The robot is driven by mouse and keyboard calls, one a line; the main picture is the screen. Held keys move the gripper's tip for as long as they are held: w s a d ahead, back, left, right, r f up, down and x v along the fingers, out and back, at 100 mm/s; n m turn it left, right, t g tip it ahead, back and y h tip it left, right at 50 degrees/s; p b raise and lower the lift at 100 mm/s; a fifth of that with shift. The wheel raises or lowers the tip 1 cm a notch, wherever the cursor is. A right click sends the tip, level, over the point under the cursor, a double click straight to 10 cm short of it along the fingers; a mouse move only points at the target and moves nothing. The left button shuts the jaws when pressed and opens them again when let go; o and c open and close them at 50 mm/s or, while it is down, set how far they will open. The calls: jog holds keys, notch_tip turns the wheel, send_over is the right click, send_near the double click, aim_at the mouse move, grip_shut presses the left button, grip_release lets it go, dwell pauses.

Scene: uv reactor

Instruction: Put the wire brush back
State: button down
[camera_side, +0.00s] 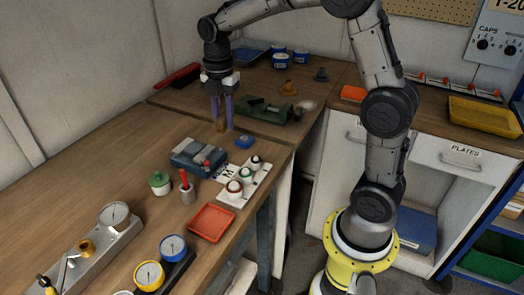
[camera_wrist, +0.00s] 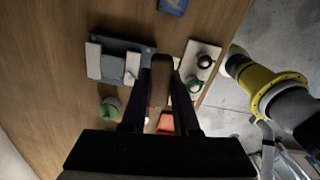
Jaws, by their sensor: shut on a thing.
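My gripper (camera_side: 222,122) points down over the wooden bench behind the blue-grey box, shut on a brown, wooden-looking piece, the wire brush (camera_side: 220,126). In the wrist view the brush (camera_wrist: 160,82) stands out between the two dark fingers of my gripper (camera_wrist: 160,100). Its bristles cannot be made out. In the side view the brush's lower end is close to the bench top; I cannot tell whether it touches. No holder for the brush can be clearly identified.
An orange tray (camera_side: 212,222), green jar (camera_side: 159,183) and gauges (camera_side: 149,275) stand nearer. Bare bench lies left.

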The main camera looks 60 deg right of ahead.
jog(key=s+d+r+m, duration=0.1)
jog(key=s+d+r, duration=0.1)
jog(key=s, duration=1.9)
send_over(268, 152)
jog(key=shift+m, duration=0.3)
jog(key=f, duration=0.9)
jog(key=shift+s+a, duration=0.2)
jog(key=shift+s, duration=0.05)
jog(key=shift+w+f, duration=0.15)
jog(key=shift+f, duration=0.15)
jog(key=shift+w+d+f, duration=0.1)
jog(key=shift+f, duration=1.55)
jog(key=shift+f, duration=0.15)
jog(key=c, duration=0.7)
grip_release()
jog(key=shift+o, duration=0.2)
